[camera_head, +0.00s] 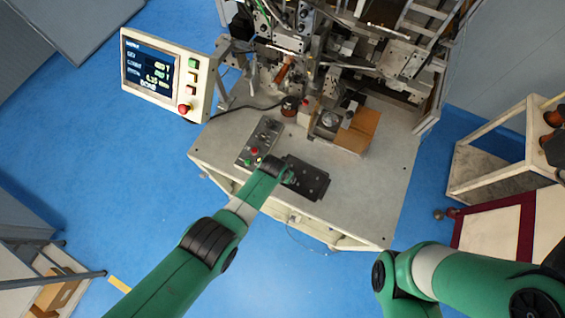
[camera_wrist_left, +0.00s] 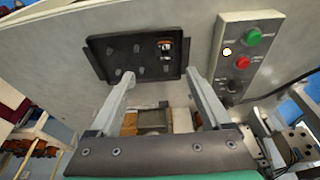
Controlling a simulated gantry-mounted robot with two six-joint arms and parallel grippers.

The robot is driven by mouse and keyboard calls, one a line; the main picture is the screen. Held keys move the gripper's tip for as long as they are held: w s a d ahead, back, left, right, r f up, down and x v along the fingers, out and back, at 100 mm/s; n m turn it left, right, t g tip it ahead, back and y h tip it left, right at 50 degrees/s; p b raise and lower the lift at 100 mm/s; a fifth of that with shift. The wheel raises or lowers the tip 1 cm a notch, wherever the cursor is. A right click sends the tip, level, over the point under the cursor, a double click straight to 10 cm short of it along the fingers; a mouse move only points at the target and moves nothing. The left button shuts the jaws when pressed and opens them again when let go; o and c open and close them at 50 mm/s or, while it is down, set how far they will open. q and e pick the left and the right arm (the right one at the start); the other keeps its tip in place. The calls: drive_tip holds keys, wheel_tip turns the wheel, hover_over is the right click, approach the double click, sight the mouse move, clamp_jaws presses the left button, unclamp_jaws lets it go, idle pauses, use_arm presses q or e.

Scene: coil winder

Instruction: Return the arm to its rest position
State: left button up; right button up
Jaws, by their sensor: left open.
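My left arm (camera_head: 243,204) reaches from the lower left over the front of the machine table. Its gripper shows in the left wrist view (camera_wrist_left: 155,98), with two grey fingers spread wide and nothing between them. In the head view the wrist hides most of this gripper. A black tray (camera_head: 318,187) lies on the table just right of the wrist. In the left wrist view the tray (camera_wrist_left: 112,77) holds several small pegs and one small metallic and copper-coloured part (camera_wrist_left: 165,48). My right arm (camera_head: 470,285) shows at the lower right; its gripper is outside the picture.
A control box (camera_head: 262,138) with buttons lies left of the tray, close to my left wrist. The winding machine (camera_head: 330,60) stands behind, with a brown box-like part (camera_head: 362,128) on the table. A screen panel (camera_head: 160,75) stands left. A cart (camera_head: 490,165) stands right.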

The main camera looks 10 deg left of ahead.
use_arm(q)
drive_tip(key=w+a+r+n+t, duration=0.1)
drive_tip(key=w+a+r+t, duration=0.15)
drive_tip(key=w+r, duration=0.7)
drive_tip(key=w+a+r+n+t, duration=0.15)
drive_tip(key=w+r+t, duration=0.35)
drive_tip(key=r, duration=0.7)
drive_tip(key=w+a+r+t, duration=0.2)
drive_tip(key=r+t, duration=0.1)
drive_tip(key=r, duration=0.8)
drive_tip(key=w+a+r+t, duration=0.1)
drive_tip(key=r+t, duration=0.1)
drive_tip(key=r, duration=0.9)
drive_tip(key=s+a+r+t, duration=0.25)
drive_tip(key=s+r, duration=0.25)
drive_tip(key=r, duration=0.5)
drive_tip(key=s+a+r+t, duration=0.1)
drive_tip(key=s+r+t, duration=0.3)
drive_tip(key=r, duration=0.6)
drive_tip(key=s+r+t, duration=0.2)
drive_tip(key=s+r, duration=0.4)
drive_tip(key=s, duration=0.2)
drive_tip(key=s+r+t+h, duration=0.1)
drive_tip(key=s+r+t, duration=0.2)
drive_tip(key=s+r, duration=0.3)
drive_tip(key=s, duration=0.2)
drive_tip(key=shift+s+a, duration=0.3)
drive_tip(key=shift+s, duration=0.05)
